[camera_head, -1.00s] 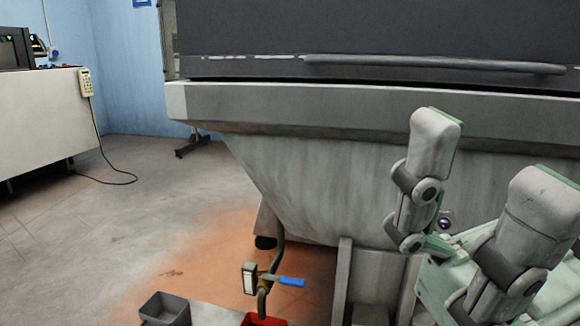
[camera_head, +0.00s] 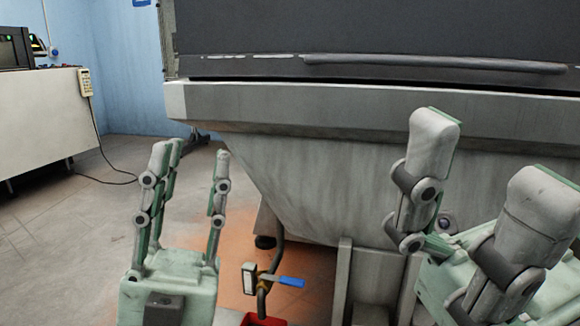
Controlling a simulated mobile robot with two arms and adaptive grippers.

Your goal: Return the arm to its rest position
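My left gripper (camera_head: 193,160) stands upright in the lower left of the head view. Its fingers point up and are spread apart, with nothing between them. My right gripper (camera_head: 478,160) is at the lower right, close to the camera. Its fingers also point up, with a wide gap and nothing held between them.
A pipe valve with a blue handle (camera_head: 291,282) is below the tank, between my grippers. Part of a red bin (camera_head: 262,320) shows at the bottom edge. A pale cabinet (camera_head: 40,125) with a hanging keypad (camera_head: 86,82) stands at the left. Open floor (camera_head: 60,240) lies before it.

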